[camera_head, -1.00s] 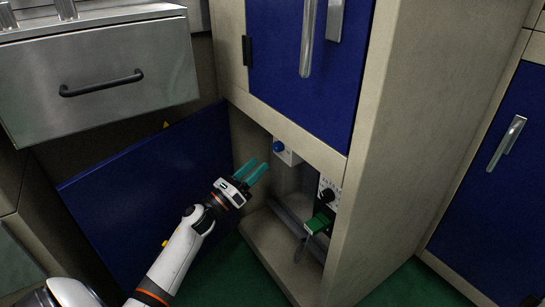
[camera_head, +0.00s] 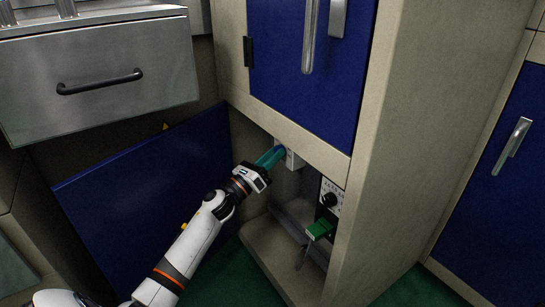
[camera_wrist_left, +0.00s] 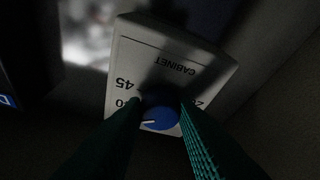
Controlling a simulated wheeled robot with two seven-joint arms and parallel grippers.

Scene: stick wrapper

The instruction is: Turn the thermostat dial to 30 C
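The blue dial (camera_wrist_left: 160,116) sits on a white plate (camera_wrist_left: 150,57) marked CABINET, which reads upside down in the left wrist view. The number 45 shows beside the dial; other numbers are partly hidden by my fingers. A short white pointer line shows on the dial, aimed left in that view. My left gripper (camera_head: 276,155) reaches into the open lower cabinet at the dial. In the left wrist view its teal fingers stand on either side of the dial, close to its edges. I cannot tell whether they press on it. My right gripper is not in view.
A second panel with a black knob (camera_head: 330,200) is on the cabinet's right inner wall, with a green block (camera_head: 319,230) below it. The blue upper door (camera_head: 300,70) and the beige frame hang just above my gripper. An open blue door (camera_head: 140,190) lies left.

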